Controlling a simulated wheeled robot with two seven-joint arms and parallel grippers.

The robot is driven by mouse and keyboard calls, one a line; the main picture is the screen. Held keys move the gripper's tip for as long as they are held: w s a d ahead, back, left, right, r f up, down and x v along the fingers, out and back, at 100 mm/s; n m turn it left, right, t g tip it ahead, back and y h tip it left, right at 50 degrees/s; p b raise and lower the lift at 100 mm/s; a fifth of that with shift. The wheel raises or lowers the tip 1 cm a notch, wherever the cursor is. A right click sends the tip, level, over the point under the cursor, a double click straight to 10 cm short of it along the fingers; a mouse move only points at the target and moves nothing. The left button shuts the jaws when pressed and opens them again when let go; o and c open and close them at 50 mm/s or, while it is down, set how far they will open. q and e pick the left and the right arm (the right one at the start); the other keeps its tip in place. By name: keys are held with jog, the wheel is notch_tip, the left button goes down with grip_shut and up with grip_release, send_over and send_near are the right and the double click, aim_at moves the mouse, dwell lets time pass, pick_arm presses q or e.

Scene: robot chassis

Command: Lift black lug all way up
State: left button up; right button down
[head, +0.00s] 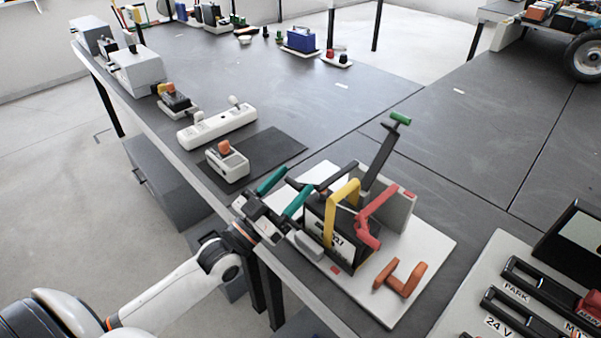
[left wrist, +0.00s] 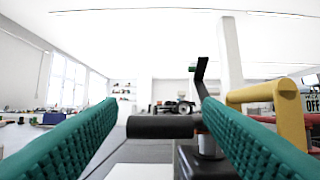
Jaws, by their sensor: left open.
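The black lug (head: 338,176) is a dark bar standing out from the device on a white base plate (head: 422,262). In the left wrist view the black lug (left wrist: 160,127) lies roughly level, on a grey post, with its round end between my fingers in the picture. My left gripper (head: 298,180) is open, with green finger pads on either side of the lug's line. I cannot tell whether either pad touches it. My right gripper is not in view.
A black lever with a green tip (head: 400,118) rises behind the lugs. A white box with an orange knob (head: 228,163) and a white switch strip (head: 217,125) stand farther left. A switch panel (head: 480,285) is at right. The grey table's middle is clear.

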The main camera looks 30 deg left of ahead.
pick_arm(q)
jog(key=shift+x, duration=1.7)
grip_shut()
